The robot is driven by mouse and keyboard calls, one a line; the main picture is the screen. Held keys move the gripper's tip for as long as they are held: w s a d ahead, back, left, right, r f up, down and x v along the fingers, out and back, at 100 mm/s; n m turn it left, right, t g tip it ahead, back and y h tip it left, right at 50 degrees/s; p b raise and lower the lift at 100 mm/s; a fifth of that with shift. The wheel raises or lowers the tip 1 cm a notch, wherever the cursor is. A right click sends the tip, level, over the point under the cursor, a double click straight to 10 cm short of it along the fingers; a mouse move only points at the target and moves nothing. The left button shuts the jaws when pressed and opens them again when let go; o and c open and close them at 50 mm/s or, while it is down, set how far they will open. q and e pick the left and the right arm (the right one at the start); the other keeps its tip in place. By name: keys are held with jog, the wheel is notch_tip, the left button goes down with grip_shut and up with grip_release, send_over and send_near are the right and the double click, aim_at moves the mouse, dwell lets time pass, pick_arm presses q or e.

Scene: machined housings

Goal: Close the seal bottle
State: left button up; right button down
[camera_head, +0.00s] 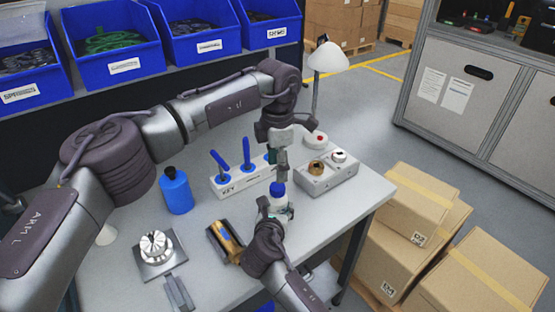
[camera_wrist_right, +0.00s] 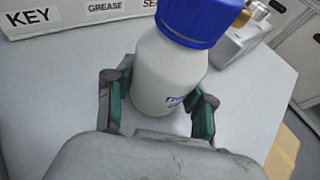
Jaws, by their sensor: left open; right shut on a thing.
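The seal bottle, a white bottle (camera_wrist_right: 166,75) with blue lettering, stands upright on the table in the right wrist view. Its blue cap (camera_wrist_right: 194,20) sits on top; I cannot tell how tightly it is seated. In the head view the blue cap (camera_head: 278,188) shows just below my left gripper (camera_head: 279,168). My left gripper points down, open, with its fingertips above the cap and slightly apart from it. My right gripper (camera_wrist_right: 160,108) is shut around the bottle's body, one finger on each side. In the head view my right gripper (camera_head: 276,212) hides the lower bottle.
A white labelled rack (camera_head: 235,183) with blue-handled items stands just behind. A grey block with round fittings (camera_head: 328,178) is to the right. A blue bottle (camera_head: 176,190), a metal fixture (camera_head: 157,252) and a brass part (camera_head: 225,243) are to the left.

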aim_at(277, 186)
pick_arm(q)
jog(key=n, duration=0.2)
jog(key=r+n, duration=0.1)
jog(key=n, duration=0.3)
jog(key=r+n, duration=0.1)
jog(key=n, duration=0.1)
jog(key=shift+f, duration=4.05)
grip_shut()
jog(key=shift+o, duration=0.7)
grip_release()
